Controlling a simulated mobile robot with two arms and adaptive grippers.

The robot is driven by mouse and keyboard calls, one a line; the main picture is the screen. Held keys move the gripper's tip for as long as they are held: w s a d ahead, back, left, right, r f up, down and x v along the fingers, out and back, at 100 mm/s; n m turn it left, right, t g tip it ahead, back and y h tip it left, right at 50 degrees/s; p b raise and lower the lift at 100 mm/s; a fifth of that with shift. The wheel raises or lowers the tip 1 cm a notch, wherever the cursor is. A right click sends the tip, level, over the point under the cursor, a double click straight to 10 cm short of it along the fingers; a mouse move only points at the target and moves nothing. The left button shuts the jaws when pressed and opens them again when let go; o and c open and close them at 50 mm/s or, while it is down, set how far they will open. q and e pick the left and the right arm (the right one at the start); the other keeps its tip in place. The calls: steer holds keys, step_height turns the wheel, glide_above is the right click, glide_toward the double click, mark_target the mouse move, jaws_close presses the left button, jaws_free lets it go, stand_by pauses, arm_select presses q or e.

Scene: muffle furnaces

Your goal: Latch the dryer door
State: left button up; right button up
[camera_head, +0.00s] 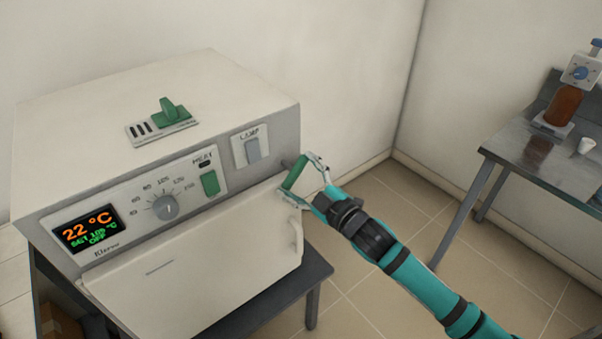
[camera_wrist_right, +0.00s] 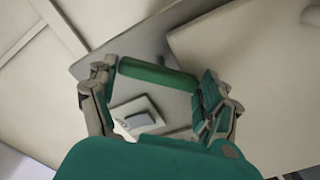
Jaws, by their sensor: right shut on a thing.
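The dryer is a cream box with a grey front panel, and its white door (camera_head: 200,262) fills the lower front in the head view. The door looks closed or nearly so; a small gap cannot be ruled out. A green latch handle (camera_head: 295,174) is at the right end of the front panel, above the door's curved handle (camera_head: 297,232). My right gripper (camera_head: 302,180) is shut on the latch handle, with one finger at each end of it. In the right wrist view the green handle (camera_wrist_right: 158,75) spans between the fingers. My left gripper is not in view.
The panel carries a lamp switch (camera_head: 252,147), a green heat switch (camera_head: 210,183), a dial (camera_head: 165,207) and a display (camera_head: 88,229) reading 22 °C. A green vent knob (camera_head: 172,110) is on top. A metal table (camera_head: 520,155) with a brown bottle (camera_head: 564,104) stands right, beyond open floor.

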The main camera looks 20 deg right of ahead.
steer(key=n+p, duration=0.1)
steer(key=n, duration=0.3)
steer(key=shift+n, duration=0.3)
steer(key=shift+n+p, duration=0.3)
steer(key=shift+n, duration=1.6)
steer(key=o, duration=1)
steer(key=shift+o, duration=0.2)
steer(key=v, duration=1.2)
